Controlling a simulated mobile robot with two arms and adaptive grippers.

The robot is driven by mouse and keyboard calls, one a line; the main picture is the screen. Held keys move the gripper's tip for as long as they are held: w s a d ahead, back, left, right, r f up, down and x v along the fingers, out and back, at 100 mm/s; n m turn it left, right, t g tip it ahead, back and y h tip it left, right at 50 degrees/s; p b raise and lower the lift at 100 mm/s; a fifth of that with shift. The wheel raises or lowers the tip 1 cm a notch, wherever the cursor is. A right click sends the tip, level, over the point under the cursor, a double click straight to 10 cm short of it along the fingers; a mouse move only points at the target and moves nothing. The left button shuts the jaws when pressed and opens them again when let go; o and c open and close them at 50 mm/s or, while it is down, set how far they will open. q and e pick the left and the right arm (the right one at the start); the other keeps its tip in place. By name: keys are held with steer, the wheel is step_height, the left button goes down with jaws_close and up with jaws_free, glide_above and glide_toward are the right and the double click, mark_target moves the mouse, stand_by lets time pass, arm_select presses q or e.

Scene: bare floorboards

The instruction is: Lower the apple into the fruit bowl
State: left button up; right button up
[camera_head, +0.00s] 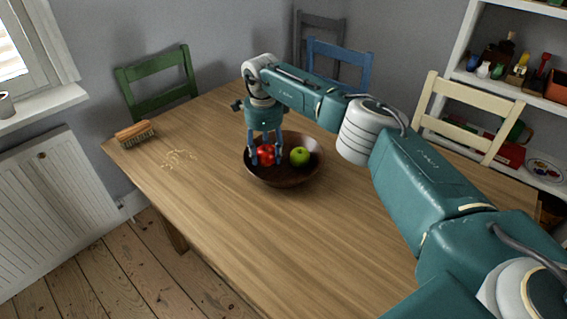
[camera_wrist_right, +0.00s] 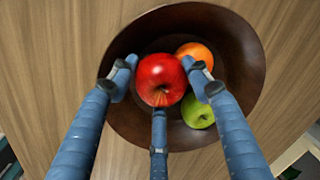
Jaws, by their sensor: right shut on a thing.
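The dark brown fruit bowl (camera_head: 290,179) stands on the wooden table. My right gripper (camera_head: 266,157) is over the left part of the bowl with its fingers pointing down. It is shut on the red apple (camera_head: 265,153). In the right wrist view the apple (camera_wrist_right: 161,79) sits between the blue fingers, with the bowl (camera_wrist_right: 133,117) beneath and around it. A green apple (camera_head: 300,156) lies in the bowl, to the right of the red one. An orange (camera_wrist_right: 195,55) also lies in the bowl. I cannot tell whether the red apple touches the bowl. My left gripper is not in view.
A wooden brush (camera_head: 135,134) lies at the table's left end, near some pale crumbs or strands (camera_head: 178,159). Green (camera_head: 160,85), blue (camera_head: 340,62) and cream (camera_head: 466,117) chairs stand around the table (camera_head: 260,235). The table's front part is clear.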

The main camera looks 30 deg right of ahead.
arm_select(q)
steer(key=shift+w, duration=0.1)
arm_select(e)
steer(key=o, duration=1.3)
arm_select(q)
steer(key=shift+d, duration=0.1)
